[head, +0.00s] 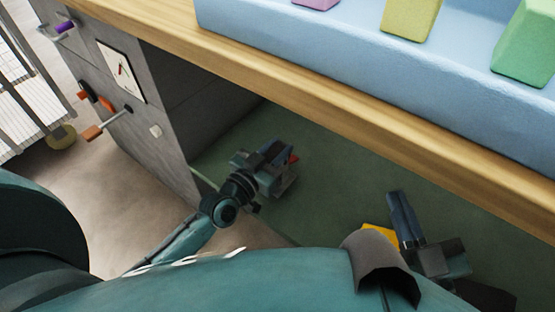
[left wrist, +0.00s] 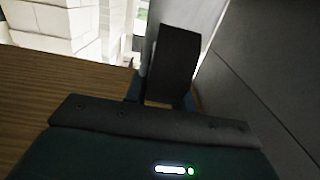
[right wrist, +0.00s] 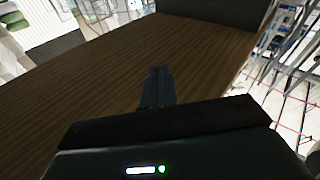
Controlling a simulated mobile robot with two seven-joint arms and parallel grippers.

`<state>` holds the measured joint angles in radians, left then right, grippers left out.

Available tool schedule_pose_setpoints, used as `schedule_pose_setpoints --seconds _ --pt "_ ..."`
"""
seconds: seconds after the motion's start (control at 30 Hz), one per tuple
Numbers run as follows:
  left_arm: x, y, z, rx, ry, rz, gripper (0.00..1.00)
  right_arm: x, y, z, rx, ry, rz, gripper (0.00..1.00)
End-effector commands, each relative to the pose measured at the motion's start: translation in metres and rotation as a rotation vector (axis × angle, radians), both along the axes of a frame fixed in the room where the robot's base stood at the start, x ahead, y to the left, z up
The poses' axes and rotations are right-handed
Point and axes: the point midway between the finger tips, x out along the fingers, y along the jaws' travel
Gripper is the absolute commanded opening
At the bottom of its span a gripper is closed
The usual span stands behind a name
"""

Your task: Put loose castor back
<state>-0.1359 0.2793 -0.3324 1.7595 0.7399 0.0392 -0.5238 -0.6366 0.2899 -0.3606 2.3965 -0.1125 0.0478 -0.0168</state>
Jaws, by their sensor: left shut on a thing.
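My left gripper (head: 276,158) is below the wooden bench top, over the green floor in the head view. In the left wrist view it is shut on a dark grey piece (left wrist: 173,58), which stands up between the fingers. This may be the loose castor, but I cannot make out a wheel. A small red bit (head: 293,158) shows beside this gripper in the head view. My right gripper (head: 400,205) is lower right in the head view, also below the bench. Its fingers (right wrist: 156,85) are together and nothing shows between them.
The wooden bench edge (head: 290,75) runs diagonally above both grippers, with a blue foam base (head: 300,40) on top. A yellow-orange thing (head: 380,238) lies partly hidden beside my right gripper.

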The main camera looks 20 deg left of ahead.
Motion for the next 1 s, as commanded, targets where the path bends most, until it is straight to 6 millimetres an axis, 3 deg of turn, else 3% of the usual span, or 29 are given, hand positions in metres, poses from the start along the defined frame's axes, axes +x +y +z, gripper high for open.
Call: schedule_pose_setpoints --seconds 0.03,0.13,0.53,0.57,0.8,1.0 --pt "0.001 0.000 -0.012 0.001 -0.004 0.000 0.00 0.000 0.001 -0.005 0.014 -0.004 0.006 0.00" --pt "0.001 0.000 -0.023 0.001 -0.005 0.001 0.00 0.001 0.003 -0.003 0.037 -0.006 0.015 0.00" --pt "0.001 0.000 -0.026 0.000 -0.005 0.001 0.00 0.001 0.003 -0.002 0.046 -0.002 0.019 0.00" --pt "0.000 0.000 -0.026 0.001 -0.001 0.000 0.28 0.001 0.003 -0.001 0.047 -0.002 0.019 0.00" --pt "0.000 0.000 -0.026 0.001 0.000 0.000 0.47 0.001 0.003 0.001 0.049 -0.005 0.018 0.00" --pt "0.000 0.000 -0.026 0.001 0.000 0.000 0.47 0.000 0.003 0.002 0.048 -0.006 0.019 0.00"
